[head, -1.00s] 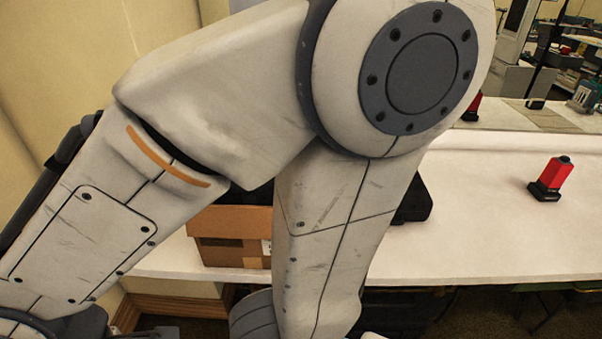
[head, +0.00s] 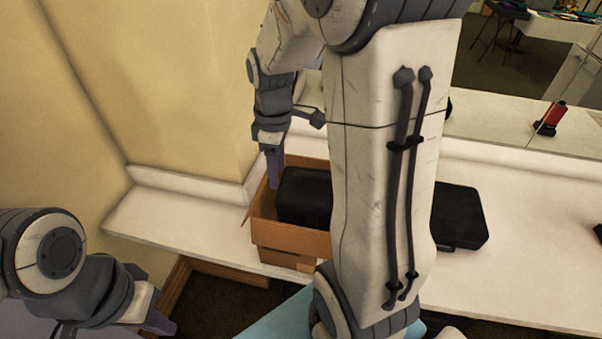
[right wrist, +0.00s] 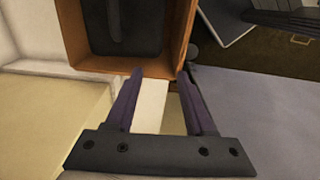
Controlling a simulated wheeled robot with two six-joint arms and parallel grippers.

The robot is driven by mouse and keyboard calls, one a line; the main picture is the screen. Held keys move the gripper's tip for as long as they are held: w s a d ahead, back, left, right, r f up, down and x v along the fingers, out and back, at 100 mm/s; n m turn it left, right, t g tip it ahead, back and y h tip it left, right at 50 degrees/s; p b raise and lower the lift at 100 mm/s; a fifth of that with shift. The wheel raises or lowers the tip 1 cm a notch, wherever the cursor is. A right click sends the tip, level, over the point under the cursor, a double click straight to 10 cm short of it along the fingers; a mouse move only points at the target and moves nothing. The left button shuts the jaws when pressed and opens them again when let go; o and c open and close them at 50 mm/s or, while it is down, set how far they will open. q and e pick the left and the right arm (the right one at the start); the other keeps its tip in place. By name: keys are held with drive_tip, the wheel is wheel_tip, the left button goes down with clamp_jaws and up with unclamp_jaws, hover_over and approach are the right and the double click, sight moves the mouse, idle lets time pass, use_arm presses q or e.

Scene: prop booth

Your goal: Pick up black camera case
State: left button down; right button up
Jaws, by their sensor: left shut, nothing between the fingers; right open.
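A black case (head: 303,196) with rounded corners sits inside an open cardboard box on the counter, partly hidden by my right arm. The right wrist view shows its dark top with a handle-like strip (right wrist: 115,22). A second black case (head: 460,216) lies flat on the counter to the right of my arm, its left part hidden. I cannot tell which one is the camera case. My right gripper (head: 274,168) points down at the box's back left rim; its open fingers (right wrist: 160,78) are empty, beside the box wall. My left gripper (head: 160,322) is shut and empty at the lower left, away from the counter.
The cardboard box (head: 285,258) stands at the counter's front edge. A wall corner rises behind it at the left. The white counter (head: 540,262) is mostly clear at the right. A mirror behind the counter reflects a red object (head: 550,118).

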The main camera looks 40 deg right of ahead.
drive_tip(key=d, duration=0.3)
drive_tip(key=d+r+p, duration=0.1)
drive_tip(key=d, duration=0.2)
drive_tip(key=d+r+p, duration=0.1)
drive_tip(key=d, duration=0.2)
drive_tip(key=shift+d+r, duration=0.25)
drive_tip(key=p, duration=0.1)
hover_over(317, 175)
drive_tip(key=w, duration=0.1)
wheel_tip(317, 175, down, 4)
drive_tip(key=shift+f, duration=0.2)
drive_tip(key=shift+f+p, duration=0.3)
drive_tip(key=shift+f, duration=0.25)
drive_tip(key=shift+s+f+p, duration=0.15)
drive_tip(key=shift+f+p, duration=0.15)
drive_tip(key=shift+f, duration=0.05)
drive_tip(key=f, duration=0.1)
drive_tip(key=f+p, duration=0.1)
drive_tip(key=f, duration=0.1)
drive_tip(key=shift+s+d+f, duration=0.1)
drive_tip(key=shift+s+f, duration=0.15)
drive_tip(key=shift+f, duration=0.45)
use_arm(q)
wheel_tip(317, 175, up, 7)
drive_tip(key=shift+r, duration=0.2)
use_arm(e)
clamp_jaws()
